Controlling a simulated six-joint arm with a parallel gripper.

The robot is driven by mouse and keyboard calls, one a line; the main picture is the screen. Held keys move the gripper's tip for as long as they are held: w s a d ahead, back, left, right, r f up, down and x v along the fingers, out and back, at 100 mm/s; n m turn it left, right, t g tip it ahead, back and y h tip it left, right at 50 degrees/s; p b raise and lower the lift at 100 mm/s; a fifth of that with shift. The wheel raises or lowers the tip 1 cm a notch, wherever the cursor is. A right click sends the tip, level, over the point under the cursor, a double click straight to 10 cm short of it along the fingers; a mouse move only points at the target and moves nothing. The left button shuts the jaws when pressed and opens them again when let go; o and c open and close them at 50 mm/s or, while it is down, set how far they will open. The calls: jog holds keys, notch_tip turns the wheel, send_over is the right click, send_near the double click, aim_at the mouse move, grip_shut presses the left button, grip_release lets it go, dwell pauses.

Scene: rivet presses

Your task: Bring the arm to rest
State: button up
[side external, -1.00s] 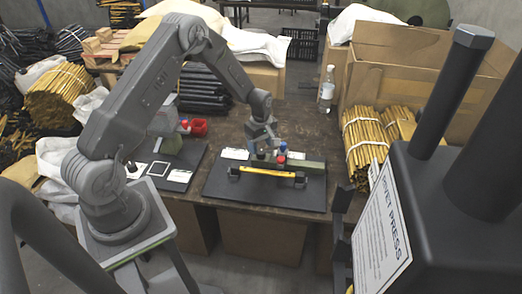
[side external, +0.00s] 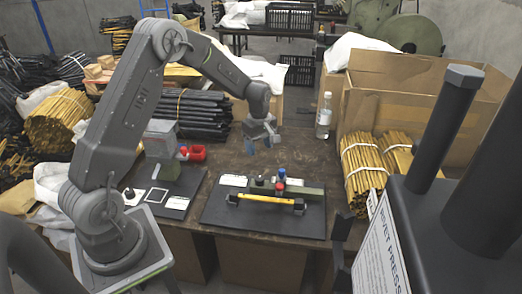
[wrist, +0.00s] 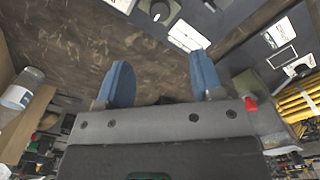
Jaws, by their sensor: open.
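My gripper (side external: 263,142) hangs over the back part of the brown table, above and behind the right-hand black board (side external: 225,212). Its two blue fingers stand apart with nothing between them; they also show in the wrist view (wrist: 161,80). On that board lies a green fixture with a red knob (side external: 281,186) and a blue knob (side external: 282,173). A yellow bar with black ends (side external: 266,200) lies along its front. The gripper is clear of all of these.
A grey press (side external: 160,137) stands on the left board, with a red bin (side external: 197,153) beside it. A clear bottle (side external: 323,115), bundles of yellow rods (side external: 362,165) and a large cardboard box (side external: 400,75) stand at the right. A dark press fills the right foreground. The table's back middle is clear.

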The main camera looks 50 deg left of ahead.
jog(key=s+d+r+m+t, duration=0.1)
jog(key=s+d+r+m, duration=0.4)
jog(key=r, duration=0.4)
jog(key=s+d+r+m+t, duration=0.2)
jog(key=s+d+r+m, duration=0.3)
jog(key=r, duration=0.4)
jog(key=s+d+r+m+t, duration=0.1)
jog(key=s+d+m, duration=0.2)
jog(key=s, duration=0.5)
jog(key=s+d+r+m+t, duration=0.1)
jog(key=s+d+m, duration=0.3)
jog(key=s, duration=0.4)
jog(key=shift+d+r+m+t, duration=0.3)
jog(key=shift+r+m, duration=0.3)
